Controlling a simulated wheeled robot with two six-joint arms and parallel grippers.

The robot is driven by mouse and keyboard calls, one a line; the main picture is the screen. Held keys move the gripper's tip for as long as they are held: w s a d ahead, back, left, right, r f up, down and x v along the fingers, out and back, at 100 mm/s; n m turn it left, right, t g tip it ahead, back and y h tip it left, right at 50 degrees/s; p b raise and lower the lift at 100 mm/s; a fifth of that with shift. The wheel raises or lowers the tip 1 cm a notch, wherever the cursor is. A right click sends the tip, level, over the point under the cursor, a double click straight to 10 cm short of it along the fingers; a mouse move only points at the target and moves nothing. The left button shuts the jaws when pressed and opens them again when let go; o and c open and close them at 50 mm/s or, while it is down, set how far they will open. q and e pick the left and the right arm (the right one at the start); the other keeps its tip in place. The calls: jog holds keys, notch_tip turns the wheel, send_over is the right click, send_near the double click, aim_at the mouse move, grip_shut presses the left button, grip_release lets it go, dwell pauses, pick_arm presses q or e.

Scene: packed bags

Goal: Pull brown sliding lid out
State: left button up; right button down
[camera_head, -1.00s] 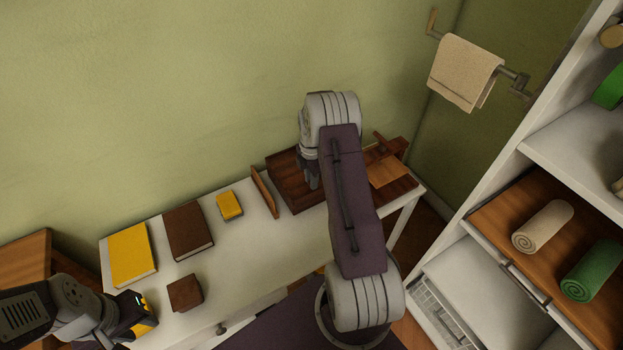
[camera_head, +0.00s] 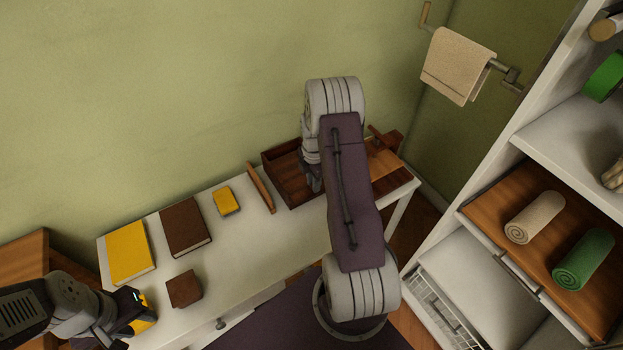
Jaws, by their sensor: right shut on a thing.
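A dark brown wooden box (camera_head: 281,162) stands at the back of the white table, against the wall. Its left part is open at the top and its inside shows. The brown sliding lid (camera_head: 395,183) seems to lie at the box's right, mostly hidden behind my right arm. My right gripper (camera_head: 314,184) is at the box, shut on what appears to be the lid; the arm hides the contact. My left gripper (camera_head: 143,310) is at the lower left, away from the box, over the table's edge; its jaws are unclear.
On the white table (camera_head: 255,250) are a yellow book (camera_head: 130,252), a brown book (camera_head: 185,227), a small yellow box (camera_head: 226,201), a brown block (camera_head: 183,289) and an upright wooden panel (camera_head: 261,187). A shelf unit with rolled towels (camera_head: 535,217) stands right.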

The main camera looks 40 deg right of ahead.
jog(key=s+a+p, duration=0.1)
jog(key=s+a, duration=0.1)
jog(key=s, duration=1.7)
dwell(2.1)
jog(key=shift+a, duration=0.15)
